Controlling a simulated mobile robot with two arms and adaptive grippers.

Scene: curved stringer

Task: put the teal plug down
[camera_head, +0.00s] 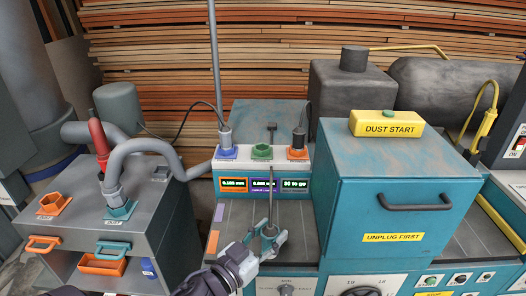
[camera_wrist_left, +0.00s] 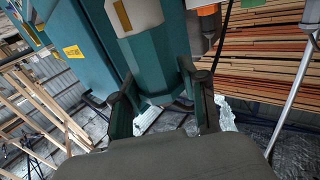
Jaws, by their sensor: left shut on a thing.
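My left gripper (camera_head: 267,243) is shut on the teal plug (camera_head: 269,231), over the dark top of the teal machine. The plug fills the space between my fingers in the left wrist view (camera_wrist_left: 155,70), with a pale grey section at its upper part. A thin dark cord or rod rises from it in the head view. I cannot tell whether the plug touches the surface below. Behind it is an empty green socket (camera_head: 261,152), between a blue socket (camera_head: 225,153) with a grey plug and an orange socket (camera_head: 297,154) with a dark plug. My right gripper is out of view.
A teal box (camera_head: 380,190) with a dark handle stands close on the right, carrying a yellow DUST START block (camera_head: 385,124). A grey cabinet (camera_head: 165,210) with a hose and an orange port (camera_head: 53,204) stands left. The dark machine top (camera_head: 235,235) around my gripper looks clear.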

